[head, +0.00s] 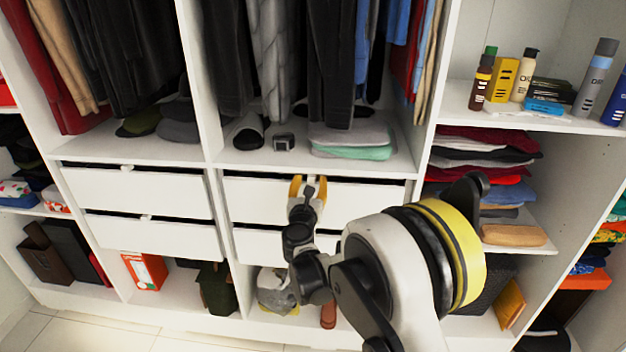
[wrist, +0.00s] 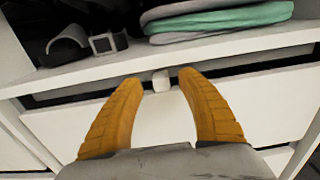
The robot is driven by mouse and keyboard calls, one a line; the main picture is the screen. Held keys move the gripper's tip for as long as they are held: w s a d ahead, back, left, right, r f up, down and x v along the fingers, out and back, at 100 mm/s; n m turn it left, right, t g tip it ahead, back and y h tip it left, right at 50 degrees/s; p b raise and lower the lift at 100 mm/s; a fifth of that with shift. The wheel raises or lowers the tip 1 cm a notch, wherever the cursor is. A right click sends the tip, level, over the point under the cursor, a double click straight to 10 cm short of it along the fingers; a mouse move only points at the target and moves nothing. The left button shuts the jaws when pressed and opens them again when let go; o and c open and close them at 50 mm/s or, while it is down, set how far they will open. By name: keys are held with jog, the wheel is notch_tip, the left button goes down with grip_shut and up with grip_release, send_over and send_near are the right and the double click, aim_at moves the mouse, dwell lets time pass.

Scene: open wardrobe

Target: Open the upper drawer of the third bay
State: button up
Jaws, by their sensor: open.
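The upper drawer (head: 368,194) of the bay in front of me is a white front below the shelf, with a dark gap along its top edge. It fills the middle of the wrist view (wrist: 262,104). A small white handle tab (wrist: 161,80) sits at the middle of its top edge. My gripper (head: 308,186) is open, its two yellow-orange fingers pointing at the drawer. In the wrist view my gripper (wrist: 160,84) has one fingertip on either side of the tab, with visible space between. I cannot tell whether the fingers touch the drawer front.
A lower drawer (head: 258,246) lies just below. The shelf above holds folded grey and mint clothes (head: 350,142), a watch (head: 284,142) and a slipper (head: 250,132). Another pair of drawers (head: 140,192) is to the left. Open shelves with folded clothes (head: 480,150) are to the right.

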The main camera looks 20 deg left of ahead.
aim_at(311, 178)
jog(key=shift+b+x, duration=0.35)
jog(key=shift+x, duration=1.45)
jog(key=shift+d, duration=0.1)
grip_shut()
